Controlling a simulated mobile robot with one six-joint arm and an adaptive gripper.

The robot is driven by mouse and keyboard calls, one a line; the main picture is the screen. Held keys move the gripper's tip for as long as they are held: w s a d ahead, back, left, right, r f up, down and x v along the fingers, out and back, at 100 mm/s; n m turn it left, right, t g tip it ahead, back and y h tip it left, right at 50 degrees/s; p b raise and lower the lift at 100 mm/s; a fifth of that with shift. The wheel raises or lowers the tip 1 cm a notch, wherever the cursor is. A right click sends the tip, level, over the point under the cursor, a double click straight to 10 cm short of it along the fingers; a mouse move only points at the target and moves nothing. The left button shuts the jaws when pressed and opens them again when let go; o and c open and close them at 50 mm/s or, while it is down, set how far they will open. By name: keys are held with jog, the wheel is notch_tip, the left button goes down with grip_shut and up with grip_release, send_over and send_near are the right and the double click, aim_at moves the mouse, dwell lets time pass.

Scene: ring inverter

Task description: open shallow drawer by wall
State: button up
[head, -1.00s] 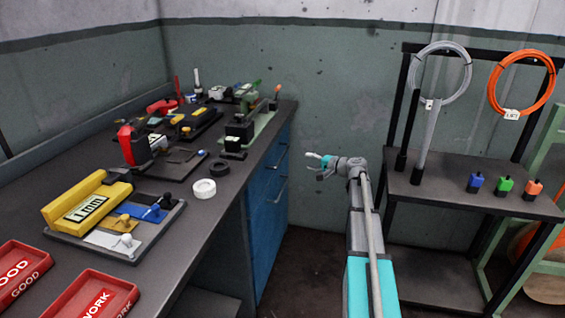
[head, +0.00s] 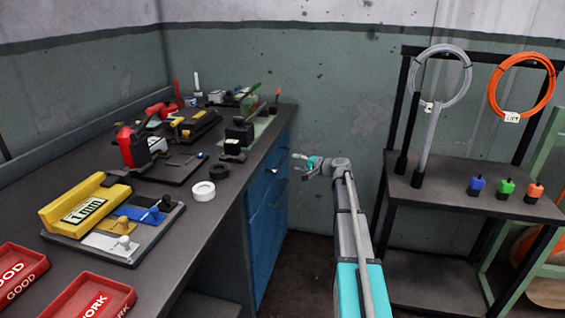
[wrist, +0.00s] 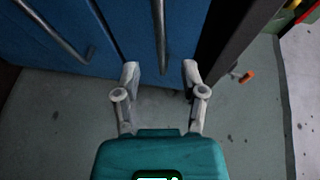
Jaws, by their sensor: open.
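The blue drawer cabinet (head: 268,225) stands under the bench at its wall end. Its top shallow drawer (head: 277,155), just below the bench top, looks shut. In the wrist view the shallow drawer front (wrist: 188,35) fills the top middle, with its metal bar handle (wrist: 160,40) running lengthwise. My gripper (head: 299,163) is beside the cabinet front, level with the upper drawers. In the wrist view my gripper (wrist: 160,72) is open and empty. The handle's near end lies between the fingertips in the picture; contact cannot be told.
A second drawer handle (wrist: 52,30) shows left in the wrist view. The dark bench edge (wrist: 228,35) runs beside the shallow drawer. A black shelf (head: 470,185) with small coloured parts stands right of my arm. Open floor lies between cabinet and shelf.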

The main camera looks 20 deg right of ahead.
aim_at(283, 158)
jog(key=b+x, duration=0.1)
jog(key=x, duration=0.6)
jog(key=shift+w+a+f, duration=0.1)
jog(key=shift+w+a, duration=0.1)
jog(key=shift+w, duration=0.1)
jog(key=shift+c, duration=0.2)
grip_shut()
